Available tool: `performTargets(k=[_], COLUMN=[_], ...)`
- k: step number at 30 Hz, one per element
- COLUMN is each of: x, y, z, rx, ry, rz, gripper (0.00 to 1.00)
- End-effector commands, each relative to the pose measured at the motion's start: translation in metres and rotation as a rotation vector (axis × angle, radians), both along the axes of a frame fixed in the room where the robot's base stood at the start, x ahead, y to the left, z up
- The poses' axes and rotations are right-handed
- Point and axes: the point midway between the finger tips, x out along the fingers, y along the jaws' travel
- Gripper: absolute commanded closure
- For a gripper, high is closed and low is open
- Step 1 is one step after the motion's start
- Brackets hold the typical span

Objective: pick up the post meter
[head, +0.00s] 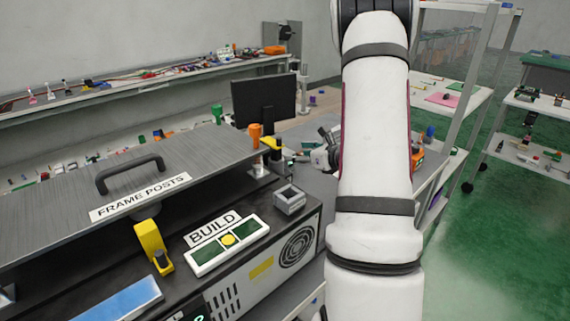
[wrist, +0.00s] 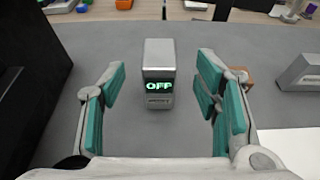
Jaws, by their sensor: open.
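A small grey box with a green lit "OFF" display, which looks like the post meter (wrist: 158,60), stands upright on a grey table top in the wrist view. My gripper (wrist: 160,78) is open, with one teal-padded finger to the left of the box and one to the right. There are visible gaps on both sides, and nothing is held. In the head view my gripper (head: 325,152) is partly hidden by my arm, and I cannot make out the meter there.
An orange item (wrist: 240,76) is partly behind the right finger. A grey block (wrist: 298,72) and a white sheet (wrist: 292,148) lie further right. In the head view, a dark monitor (head: 263,99) and a machine with a BUILD panel (head: 229,240) stand left of my arm.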

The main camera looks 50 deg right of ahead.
Motion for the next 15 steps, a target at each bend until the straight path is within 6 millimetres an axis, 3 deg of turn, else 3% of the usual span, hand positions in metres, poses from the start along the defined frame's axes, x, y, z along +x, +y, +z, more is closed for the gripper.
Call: performTargets(k=[5, 15], x=[0.01, 0.056], y=[0.0, -0.002], z=[-0.003, -0.02], rx=[0.0, 0.0], ry=[0.0, 0.0], rz=[0.002, 0.002], gripper=[0.43, 0.43])
